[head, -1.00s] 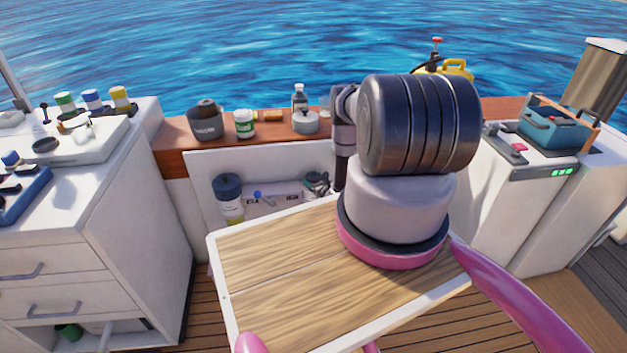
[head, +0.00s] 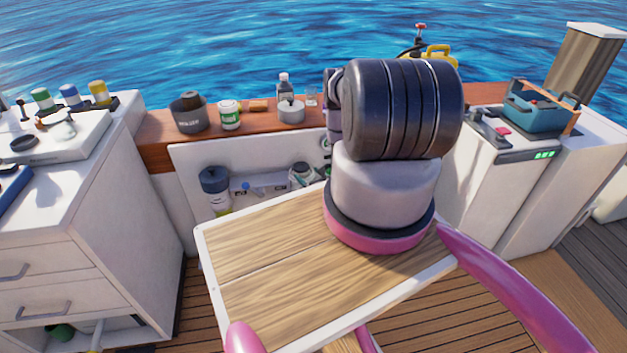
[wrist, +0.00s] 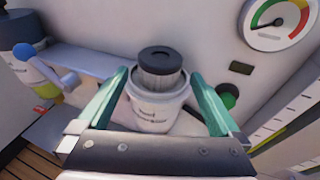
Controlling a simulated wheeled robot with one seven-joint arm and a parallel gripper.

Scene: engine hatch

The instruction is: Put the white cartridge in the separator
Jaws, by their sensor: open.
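In the wrist view, my gripper (wrist: 160,77) is open, its two teal fingers on either side of a white cup-shaped housing (wrist: 154,112). A grey pleated cartridge (wrist: 160,66) with a black ring top stands upright in this housing. I cannot tell whether the fingers touch it. The open housing looks like the separator, and it shows partly in the head view (head: 303,175), in the recess behind my arm. No clearly white cartridge can be made out. My gripper is hidden in the head view by my arm.
A dark-capped canister (head: 215,188) stands left in the recess, near a blue-handled valve (wrist: 66,82). A gauge (wrist: 278,22) is on the wall. The ledge above holds a black pot (head: 188,113), a white green-labelled jar (head: 229,115) and a grey round lidded container (head: 291,111).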

